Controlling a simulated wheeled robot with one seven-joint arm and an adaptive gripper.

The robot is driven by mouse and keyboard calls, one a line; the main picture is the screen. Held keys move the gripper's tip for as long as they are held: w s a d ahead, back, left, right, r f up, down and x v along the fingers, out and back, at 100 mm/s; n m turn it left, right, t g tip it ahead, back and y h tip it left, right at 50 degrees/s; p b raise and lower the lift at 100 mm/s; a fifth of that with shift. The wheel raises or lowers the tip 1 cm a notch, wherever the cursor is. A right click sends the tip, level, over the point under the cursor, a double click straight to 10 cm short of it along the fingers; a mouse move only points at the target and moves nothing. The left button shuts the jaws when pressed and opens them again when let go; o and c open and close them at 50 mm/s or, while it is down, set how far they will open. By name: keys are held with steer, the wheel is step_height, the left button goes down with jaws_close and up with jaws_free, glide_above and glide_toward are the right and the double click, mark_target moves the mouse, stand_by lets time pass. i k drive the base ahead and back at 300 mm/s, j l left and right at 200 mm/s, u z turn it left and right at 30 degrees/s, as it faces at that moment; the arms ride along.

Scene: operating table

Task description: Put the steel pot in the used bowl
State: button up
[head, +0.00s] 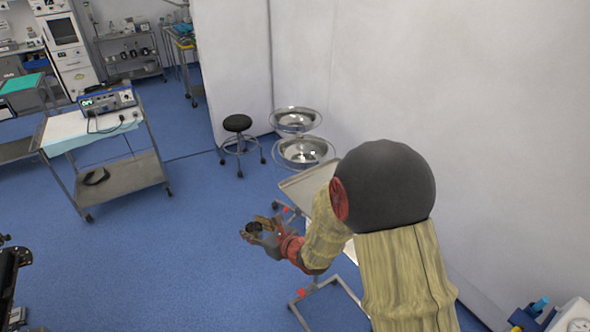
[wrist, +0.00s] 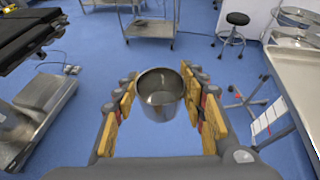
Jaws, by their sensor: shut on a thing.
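The steel pot (wrist: 160,98) is a small shiny cup, upright between the fingers of my gripper (wrist: 158,84) in the wrist view. My gripper is shut on it and holds it in the air above the blue floor. In the head view my gripper (head: 254,230) is low in the middle, with the pot small and dark in it. Two steel bowls, an upper one (head: 296,119) and a lower one (head: 303,151), sit on a stand by the wall, beyond my gripper. I cannot tell which is the used bowl. Part of the bowl stand (wrist: 298,16) shows at the wrist view's upper right.
A steel tray table (head: 306,186) stands between my arm and the bowls, partly hidden by my arm. A black stool (head: 238,123) is left of the bowls. A cart with a device (head: 108,98) stands further left. The floor between is clear.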

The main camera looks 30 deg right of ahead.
mark_target(302, 155)
steer(key=i+j+u, duration=0.15)
steer(key=i+j, duration=0.25)
steer(key=i+j+u, duration=0.1)
steer(key=i+j, duration=0.25)
steer(key=i, duration=0.2)
steer(key=i+j+u, duration=0.15)
steer(key=i+j, duration=0.2)
steer(key=i, duration=0.15)
steer(key=i+z, duration=0.3)
steer(key=i, duration=0.3)
steer(key=i+z, duration=0.3)
steer(key=i, duration=0.3)
steer(key=i+j+z, duration=0.3)
steer(key=i, duration=0.25)
steer(key=l, duration=0.1)
